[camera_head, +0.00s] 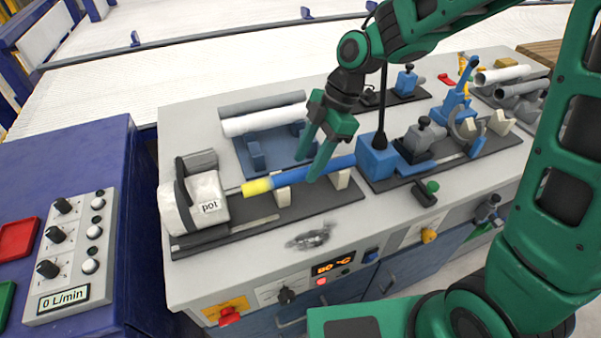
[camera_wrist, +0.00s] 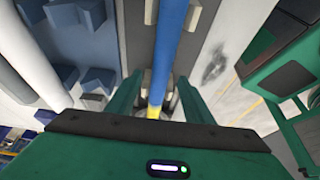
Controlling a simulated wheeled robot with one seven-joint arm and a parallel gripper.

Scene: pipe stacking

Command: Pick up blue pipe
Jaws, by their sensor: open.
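The blue pipe (camera_head: 333,166) with a yellow end (camera_head: 256,187) lies level on cream supports on the grey workbench, in the head view. Its right end meets a blue block (camera_head: 377,158). My gripper (camera_head: 310,165) is at the pipe, its green fingers apart on either side of it. In the wrist view the blue pipe (camera_wrist: 170,50) runs up the middle, between the open fingers (camera_wrist: 158,98), with the yellow end close to the palm. I cannot tell whether the fingers touch the pipe.
A white machine marked "pot" (camera_head: 201,200) stands left of the yellow end. White and grey pipes (camera_head: 263,120) lie on a blue rack (camera_head: 243,155) behind. A clamp with a blue handle (camera_head: 458,100) stands to the right. A control panel (camera_head: 80,250) is at far left.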

